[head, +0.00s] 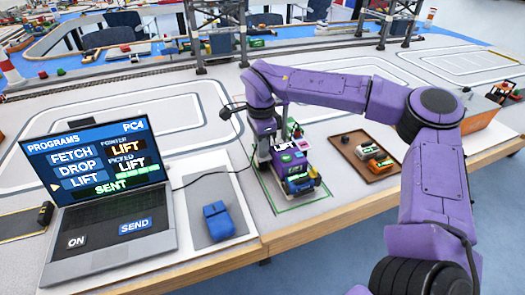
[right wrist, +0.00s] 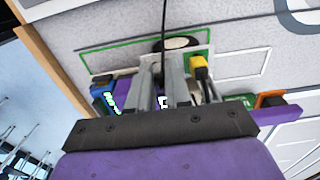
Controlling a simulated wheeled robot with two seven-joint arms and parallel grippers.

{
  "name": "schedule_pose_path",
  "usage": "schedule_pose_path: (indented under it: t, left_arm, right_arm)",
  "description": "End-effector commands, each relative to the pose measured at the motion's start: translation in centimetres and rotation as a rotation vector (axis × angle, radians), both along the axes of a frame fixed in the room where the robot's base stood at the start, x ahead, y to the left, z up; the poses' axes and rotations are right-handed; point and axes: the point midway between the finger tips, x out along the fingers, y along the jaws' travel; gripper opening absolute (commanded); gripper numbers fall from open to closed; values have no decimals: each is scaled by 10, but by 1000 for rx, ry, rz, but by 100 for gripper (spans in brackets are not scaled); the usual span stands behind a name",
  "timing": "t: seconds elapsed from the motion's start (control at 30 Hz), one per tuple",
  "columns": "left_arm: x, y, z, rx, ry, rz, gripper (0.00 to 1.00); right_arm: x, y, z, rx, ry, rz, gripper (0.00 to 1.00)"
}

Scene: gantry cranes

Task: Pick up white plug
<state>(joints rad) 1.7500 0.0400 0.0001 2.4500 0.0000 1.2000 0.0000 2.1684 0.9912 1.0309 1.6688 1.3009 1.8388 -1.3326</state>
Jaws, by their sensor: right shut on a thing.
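My right gripper (head: 265,156) points down at the left side of a small purple machine with blue and yellow parts (head: 299,184). In the right wrist view its two fingers (right wrist: 164,72) are close together. A thin black cable (right wrist: 163,28) runs in between them. The white plug at the cable's end is mostly hidden by the fingers, and I cannot tell whether it touches the machine. In the head view the cable (head: 212,178) comes from the laptop's side. My left gripper is not in view.
A laptop (head: 110,235) showing program buttons stands on the left, with a blue mouse-like block (head: 218,220) beside it. A brown tray (head: 352,145) with small vehicles lies right of the machine. Gantry frames (head: 193,40) stand behind.

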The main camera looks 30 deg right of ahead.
Motion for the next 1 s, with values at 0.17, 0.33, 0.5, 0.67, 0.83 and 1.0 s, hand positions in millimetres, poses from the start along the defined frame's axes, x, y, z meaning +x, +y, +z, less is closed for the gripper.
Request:
schedule_pose_path:
  t: [0.17, 0.33, 0.5, 0.67, 0.83, 1.0]
  left_arm:
    - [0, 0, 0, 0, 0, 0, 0]
    - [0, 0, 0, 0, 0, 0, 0]
    - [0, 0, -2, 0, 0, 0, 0]
    - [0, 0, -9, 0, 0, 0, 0]
    - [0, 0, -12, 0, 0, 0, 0]
    - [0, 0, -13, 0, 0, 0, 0]
  right_arm:
    - [0, 0, 5, 0, -2, 0, 0]
    - [1, 0, 34, -3, -7, -1, 0]
    - [-31, 23, 79, -2, -8, 4, 0]
    - [-69, 50, 105, -3, -4, 5, 0]
    - [-98, 72, 122, -3, -2, 3, 0]
    - [-111, 82, 129, -1, -1, 1, 0]
